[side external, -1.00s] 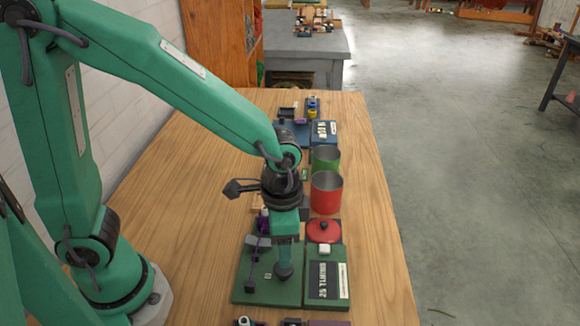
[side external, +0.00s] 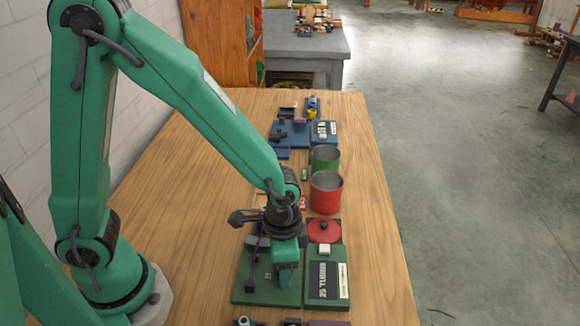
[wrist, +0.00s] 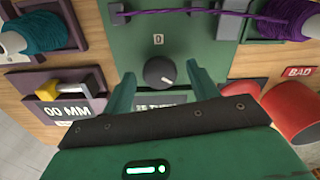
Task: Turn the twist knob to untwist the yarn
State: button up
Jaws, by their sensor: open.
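The twist knob (wrist: 160,72) is a dark round dial with a white pointer mark, on the green board (wrist: 150,45) in the wrist view. The board (side external: 247,284) lies on the table in the side view, where my gripper covers the knob. My gripper (wrist: 160,70) is open, with one green finger on each side of the knob. A gap shows between each finger and the knob. Purple yarn (wrist: 215,15) runs across the board from a dark post to a purple spool (wrist: 285,15). A label panel (side external: 321,281) reading "25 TURNS" is mostly hidden in the wrist view.
A red disc (side external: 318,237) with a dark top sits just behind the label. Red (side external: 326,202) and green (side external: 324,170) cans stand farther back. A teal spool (wrist: 40,33) and a yellow-handled part (wrist: 62,89) lie left in the wrist view. The table's left side is clear.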

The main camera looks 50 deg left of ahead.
jog(key=c, duration=1)
jog(key=shift+m, duration=0.3)
jog(key=m, duration=0.3)
jog(key=shift+m, duration=1.9)
jog(key=o, duration=1)
